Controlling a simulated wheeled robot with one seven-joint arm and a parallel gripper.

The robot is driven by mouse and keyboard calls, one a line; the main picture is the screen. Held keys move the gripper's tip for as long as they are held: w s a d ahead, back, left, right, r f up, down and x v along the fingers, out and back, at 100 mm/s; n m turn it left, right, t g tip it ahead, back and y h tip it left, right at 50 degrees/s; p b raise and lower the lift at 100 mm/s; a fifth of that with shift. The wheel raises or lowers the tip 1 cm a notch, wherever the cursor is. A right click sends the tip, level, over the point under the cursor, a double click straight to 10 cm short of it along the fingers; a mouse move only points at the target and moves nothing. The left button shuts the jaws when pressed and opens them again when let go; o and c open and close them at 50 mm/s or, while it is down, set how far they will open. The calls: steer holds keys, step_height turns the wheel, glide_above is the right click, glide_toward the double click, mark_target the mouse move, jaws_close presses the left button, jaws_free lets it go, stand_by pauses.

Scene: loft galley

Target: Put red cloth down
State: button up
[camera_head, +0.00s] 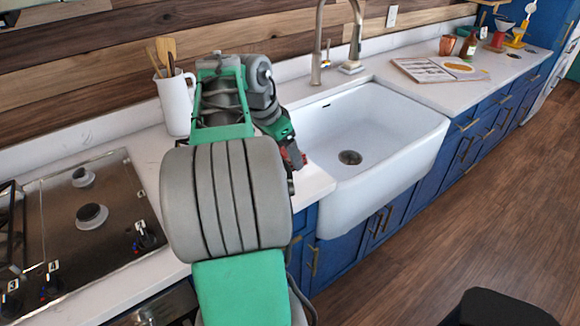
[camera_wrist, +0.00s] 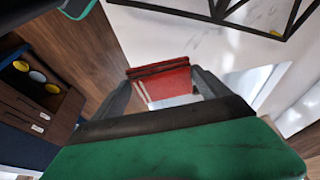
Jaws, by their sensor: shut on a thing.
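My gripper (camera_head: 297,160) is over the counter strip at the left edge of the white sink (camera_head: 349,158). A small bit of the red cloth (camera_head: 284,153) shows beside it in the head view. In the wrist view, my gripper (camera_wrist: 163,82) has its two dark fingers on either side of the red cloth (camera_wrist: 160,68) and is shut on it. The cloth looks folded, with a darker upper edge. Its lower part is hidden behind the gripper body. I cannot tell whether the cloth touches the counter.
The stove (camera_head: 92,208) with its knobs lies to the left. A white jug (camera_head: 176,105) of wooden utensils stands behind my arm. The tall faucet (camera_head: 319,45) rises behind the sink.

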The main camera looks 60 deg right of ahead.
glide_above(289, 175)
step_height(289, 175, down, 6)
steer(key=shift+s+f, duration=0.15)
steer(key=shift+f, duration=0.05)
step_height(289, 175, down, 3)
steer(key=shift+r, duration=0.15)
steer(key=shift+f, duration=0.3)
steer(key=o, duration=1.8)
steer(key=shift+r, duration=0.1)
steer(key=shift+r, duration=0.1)
